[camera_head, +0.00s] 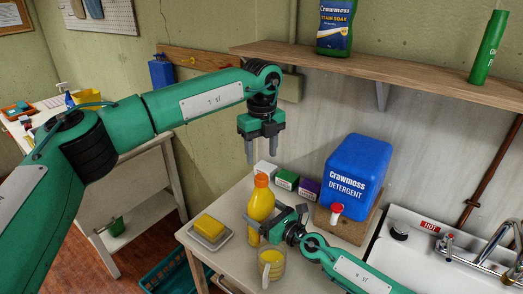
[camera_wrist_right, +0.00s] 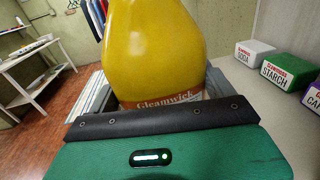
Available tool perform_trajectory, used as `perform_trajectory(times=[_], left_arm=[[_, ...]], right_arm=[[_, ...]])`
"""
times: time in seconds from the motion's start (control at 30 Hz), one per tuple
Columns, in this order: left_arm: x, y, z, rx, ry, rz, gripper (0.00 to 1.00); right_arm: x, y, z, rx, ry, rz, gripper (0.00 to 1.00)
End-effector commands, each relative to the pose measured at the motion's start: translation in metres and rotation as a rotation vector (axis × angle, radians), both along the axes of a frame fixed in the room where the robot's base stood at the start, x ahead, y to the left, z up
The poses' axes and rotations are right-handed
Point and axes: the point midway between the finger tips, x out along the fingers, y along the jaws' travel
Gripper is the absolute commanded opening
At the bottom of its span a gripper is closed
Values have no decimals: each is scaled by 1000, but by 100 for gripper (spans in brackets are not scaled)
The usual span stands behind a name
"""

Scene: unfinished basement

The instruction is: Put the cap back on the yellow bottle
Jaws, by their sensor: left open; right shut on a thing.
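The yellow bottle (camera_head: 259,207) stands upright on the small table, with an orange cap (camera_head: 261,181) at its top in the head view. Whether the cap is seated tightly cannot be told. My right gripper (camera_head: 268,226) is shut on the bottle's body from the right. In the right wrist view the bottle (camera_wrist_right: 152,45) fills the space between the fingers; its top is out of frame and its label is partly hidden. My left gripper (camera_head: 263,152) is open and empty, pointing down just above the cap, with a small gap between.
A yellow sponge (camera_head: 209,228) lies on a dish at the left. Small boxes (camera_head: 286,180) and a blue detergent container (camera_head: 358,168) stand behind. A sink (camera_head: 430,240) is at the right.

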Motion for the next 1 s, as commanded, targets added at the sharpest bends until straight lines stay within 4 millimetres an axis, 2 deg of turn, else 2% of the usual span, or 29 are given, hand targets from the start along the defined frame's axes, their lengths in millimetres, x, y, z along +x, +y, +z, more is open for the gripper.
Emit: perform_trajectory(times=[0.13, 0.23, 0.5, 0.7, 1.0], left_arm=[[0, 0, -3, 0, 1, -1, 52], [0, 0, -12, 1, 3, 0, 52], [0, 1, -53, 1, 3, -1, 52], [0, 1, -75, 1, 1, 0, 52], [0, 1, -80, 0, 0, -1, 52]], right_arm=[[-1, 0, -1, 0, 3, 1, 21], [-1, 0, -1, 0, 3, 1, 21], [-1, 0, -1, 0, 3, 1, 21], [-1, 0, -1, 0, 3, 1, 21], [-1, 0, -1, 0, 3, 1, 21]])
